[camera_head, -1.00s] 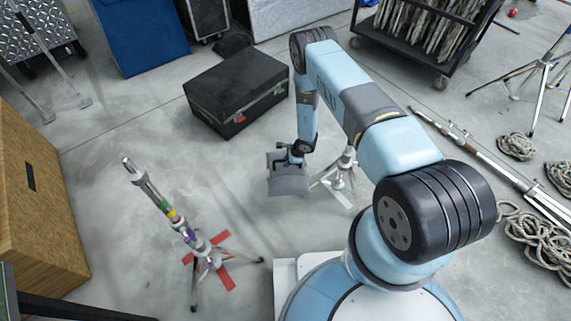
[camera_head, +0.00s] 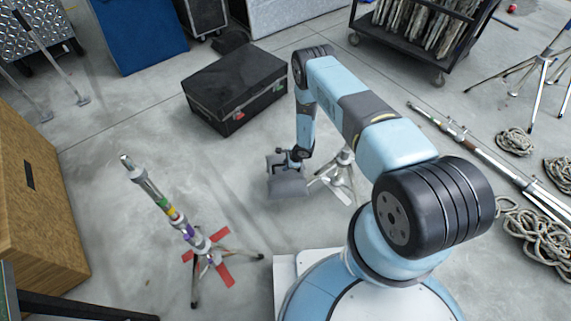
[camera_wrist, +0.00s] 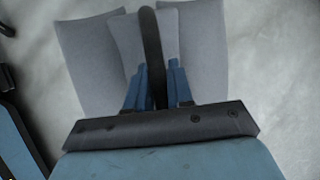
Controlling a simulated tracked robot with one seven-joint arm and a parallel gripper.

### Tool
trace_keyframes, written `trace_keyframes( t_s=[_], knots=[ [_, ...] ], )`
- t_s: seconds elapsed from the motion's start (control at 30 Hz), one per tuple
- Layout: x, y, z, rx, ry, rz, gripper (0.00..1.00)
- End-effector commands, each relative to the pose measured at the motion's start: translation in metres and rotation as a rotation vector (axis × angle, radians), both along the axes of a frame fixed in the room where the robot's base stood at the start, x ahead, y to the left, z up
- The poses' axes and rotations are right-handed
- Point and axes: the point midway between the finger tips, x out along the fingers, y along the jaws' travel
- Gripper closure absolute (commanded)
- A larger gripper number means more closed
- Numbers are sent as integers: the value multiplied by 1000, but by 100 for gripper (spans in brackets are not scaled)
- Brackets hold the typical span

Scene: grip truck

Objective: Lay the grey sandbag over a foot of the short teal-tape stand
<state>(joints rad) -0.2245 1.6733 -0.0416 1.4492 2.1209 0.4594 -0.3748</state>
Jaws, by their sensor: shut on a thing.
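The grey sandbag (camera_head: 287,184) hangs from or rests under my gripper (camera_head: 289,161), left of a short silver stand. In the wrist view the bag shows two grey lobes (camera_wrist: 198,60) with a dark strap handle (camera_wrist: 152,45) between them. My gripper (camera_wrist: 152,85) is shut on that handle, its blue fingers on either side. The short stand (camera_head: 343,180) has flat, pale feet spread on the floor. My arm hides part of it and I cannot make out its tape colour. The bag is close beside its left foot; I cannot tell whether they touch or whether the bag is on the floor.
Another stand (camera_head: 172,213) with several coloured tape bands stands at left over a red floor cross (camera_head: 225,274). A black case (camera_head: 235,88) lies behind the bag. Ropes (camera_head: 540,240) and a long pole stand (camera_head: 480,155) lie at right. Floor left of the bag is clear.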

Motion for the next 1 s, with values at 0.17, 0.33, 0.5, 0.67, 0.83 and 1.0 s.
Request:
trace_keyframes(
  t_s=[0.17,0.33,0.5,0.67,0.83,1.0],
  knots=[
    [2,1,-11,3,-4,0,100],
    [3,1,-22,3,-4,1,100],
    [3,1,-33,2,-4,1,100],
    [3,1,-44,2,-4,1,100],
    [2,1,-53,3,-4,1,100],
    [3,1,-58,3,-5,0,100]
  ],
)
